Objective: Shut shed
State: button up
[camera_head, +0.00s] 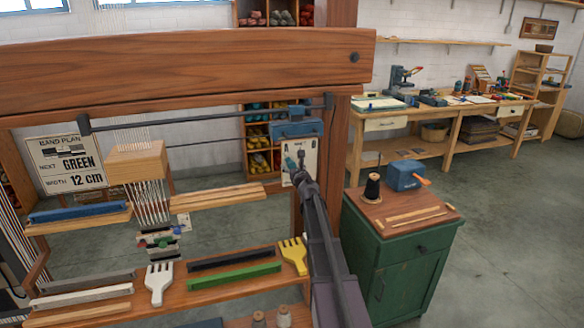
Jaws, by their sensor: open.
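A large wooden loom (180,66) fills the left half of the view. White warp threads hang at its middle and pass by a wooden block (137,161); I cannot tell whether their layers are parted. A dark rod (205,115) crosses the frame above the block. A blue block (297,129) sits near the rod's right end, over a pale picture card (312,152). My gripper (297,172) is open, at the end of my dark arm, in front of the card's lower left part. I cannot tell whether it touches the card. Its fingertips are small and hard to make out.
A sign (66,164) reads "GREEN 12 cm". The loom's lower shelf holds a white comb (159,283), a yellow comb (293,255) and a green bar (234,276). A green cabinet (400,268) stands to the right, with a workbench (440,158) behind it. Open floor lies at right.

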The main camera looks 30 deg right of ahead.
grip_shut()
jog(key=shift+w+a, duration=0.1)
jog(key=shift+a, duration=0.1)
jog(key=shift+r, duration=0.1)
